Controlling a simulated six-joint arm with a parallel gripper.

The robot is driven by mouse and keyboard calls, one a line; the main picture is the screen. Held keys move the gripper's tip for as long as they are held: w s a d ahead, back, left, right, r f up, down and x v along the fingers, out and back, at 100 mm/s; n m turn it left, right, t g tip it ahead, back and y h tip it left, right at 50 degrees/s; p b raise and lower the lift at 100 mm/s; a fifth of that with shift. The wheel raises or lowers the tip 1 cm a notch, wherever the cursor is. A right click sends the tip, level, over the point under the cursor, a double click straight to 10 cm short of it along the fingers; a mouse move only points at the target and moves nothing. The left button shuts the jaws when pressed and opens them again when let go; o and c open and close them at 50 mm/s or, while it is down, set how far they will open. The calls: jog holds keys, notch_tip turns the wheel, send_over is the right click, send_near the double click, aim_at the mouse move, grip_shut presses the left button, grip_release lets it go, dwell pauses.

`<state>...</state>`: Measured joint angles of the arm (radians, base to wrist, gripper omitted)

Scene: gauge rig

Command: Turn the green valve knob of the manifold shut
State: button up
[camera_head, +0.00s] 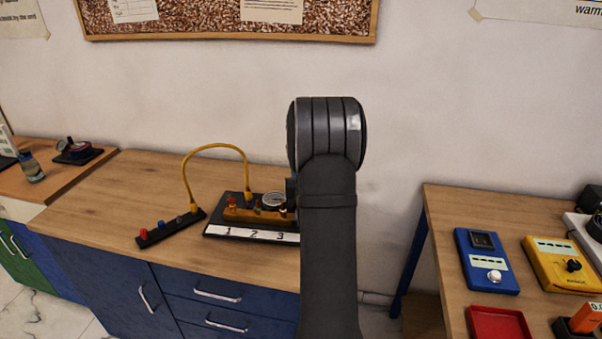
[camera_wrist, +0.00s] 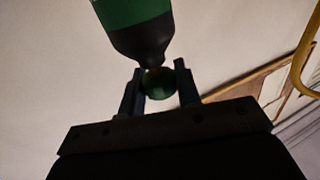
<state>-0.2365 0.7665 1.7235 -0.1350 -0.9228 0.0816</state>
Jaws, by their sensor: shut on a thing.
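The manifold (camera_head: 245,214) is a yellow block on a dark base with a white strip numbered 1, 2, 3. A red knob (camera_head: 232,202) shows at its left end; my arm covers its right end. In the wrist view my gripper (camera_wrist: 160,88) is shut on a small round green thing, seemingly the green valve knob (camera_wrist: 160,83), with a finger on either side. A larger green body with a dark tapered neck (camera_wrist: 140,40) meets it from above in that picture; I cannot tell what it is. The head view hides my fingers.
A yellow hose (camera_head: 216,147) arches between the manifold and a dark strip (camera_head: 170,229) with coloured knobs. A gauge (camera_head: 273,199) stands at the manifold's back. The right-hand table (camera_head: 445,215) carries several instruments and a red tray (camera_head: 498,322). The wooden worktop (camera_head: 110,205) is clear at left.

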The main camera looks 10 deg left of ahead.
jog(key=o, duration=0.9)
jog(key=shift+o, duration=0.2)
jog(key=v, duration=1.7)
jog(key=shift+s, duration=0.2)
